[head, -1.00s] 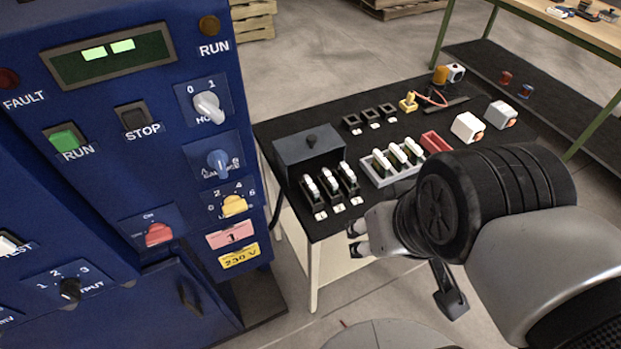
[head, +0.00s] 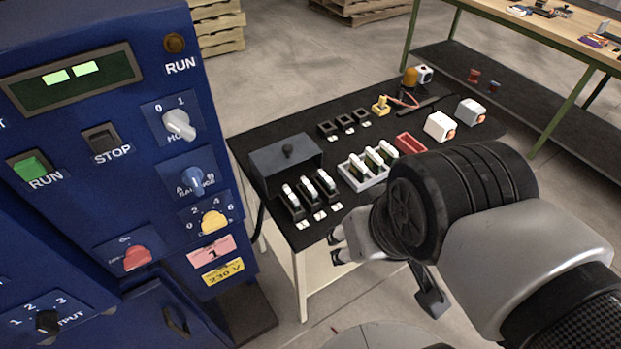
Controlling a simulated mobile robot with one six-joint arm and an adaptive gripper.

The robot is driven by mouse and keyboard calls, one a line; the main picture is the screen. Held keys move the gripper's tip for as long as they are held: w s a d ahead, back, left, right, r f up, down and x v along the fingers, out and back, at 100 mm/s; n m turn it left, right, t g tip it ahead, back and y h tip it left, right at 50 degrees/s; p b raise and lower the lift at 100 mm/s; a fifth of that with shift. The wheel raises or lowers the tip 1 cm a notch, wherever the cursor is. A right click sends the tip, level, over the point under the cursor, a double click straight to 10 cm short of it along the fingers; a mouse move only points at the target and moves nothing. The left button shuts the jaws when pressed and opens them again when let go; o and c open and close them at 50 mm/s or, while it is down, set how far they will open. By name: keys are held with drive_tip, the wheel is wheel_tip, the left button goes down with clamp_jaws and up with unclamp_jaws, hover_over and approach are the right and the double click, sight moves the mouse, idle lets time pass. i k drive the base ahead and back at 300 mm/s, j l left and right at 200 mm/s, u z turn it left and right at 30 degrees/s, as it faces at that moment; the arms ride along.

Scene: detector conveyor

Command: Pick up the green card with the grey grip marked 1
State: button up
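Several upright cards with pale grips stand on the black table (head: 262,132). Three stand in a light grey tray (head: 352,182), and green shows on the cards (head: 371,158) there. Three more cards (head: 308,188) stand in black slots at the front left, with small white labels before them. The marks on grips and labels are too small to read. My gripper (head: 336,246) is at the table's front edge, below and right of the black slots. Its two fingertips are apart with nothing seen between them. My wrist hides part of the table's right front.
A blue control cabinet (head: 80,130) stands close on the left. A dark grey box (head: 285,162) sits behind the black slots. Three empty black slots (head: 345,123), a red tray (head: 410,144) and two white blocks (head: 439,126) lie farther back. A wooden bench (head: 540,30) stands behind right.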

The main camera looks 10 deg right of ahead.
sight(291, 200)
drive_tip(key=i+l+u, duration=0.35)
drive_tip(key=l, duration=0.3)
drive_tip(key=i+l+u, duration=0.15)
drive_tip(key=u, duration=0.4)
drive_tip(key=l+u, duration=0.15)
drive_tip(key=u, duration=0.25)
drive_tip(key=l+u, duration=0.1)
drive_tip(key=u, duration=0.3)
